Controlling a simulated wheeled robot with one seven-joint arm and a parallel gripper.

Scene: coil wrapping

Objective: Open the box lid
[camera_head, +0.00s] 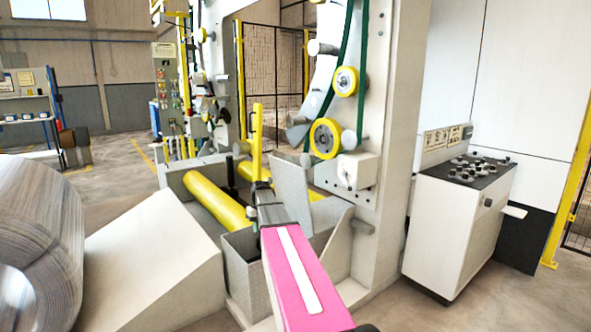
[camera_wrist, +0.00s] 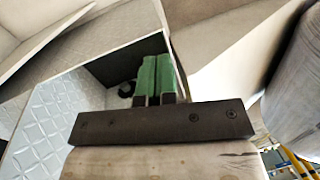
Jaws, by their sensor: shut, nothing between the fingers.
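The box (camera_head: 242,278) is a grey metal box with patterned plate sides, low at the front of the machine. Its patterned lid (camera_head: 292,190) stands raised and steeply tilted, and the box appears open. In the wrist view a pale diamond-patterned panel (camera_wrist: 45,125), likely the lid, lies at the left, beside a dark cavity. My gripper (camera_wrist: 158,62) has two green fingers pressed together with nothing between them, over that cavity. In the head view my pink arm reaches over the box beside the lid, and the fingertips are not clear. Whether they touch the lid, I cannot tell.
Yellow rollers (camera_head: 215,200) and a yellow upright lever (camera_head: 257,140) are close beyond the box. A large metal coil (camera_head: 45,240) and a pale sloped block (camera_head: 155,260) stand left. A control console (camera_head: 460,220) stands right. Some floor is free before the console.

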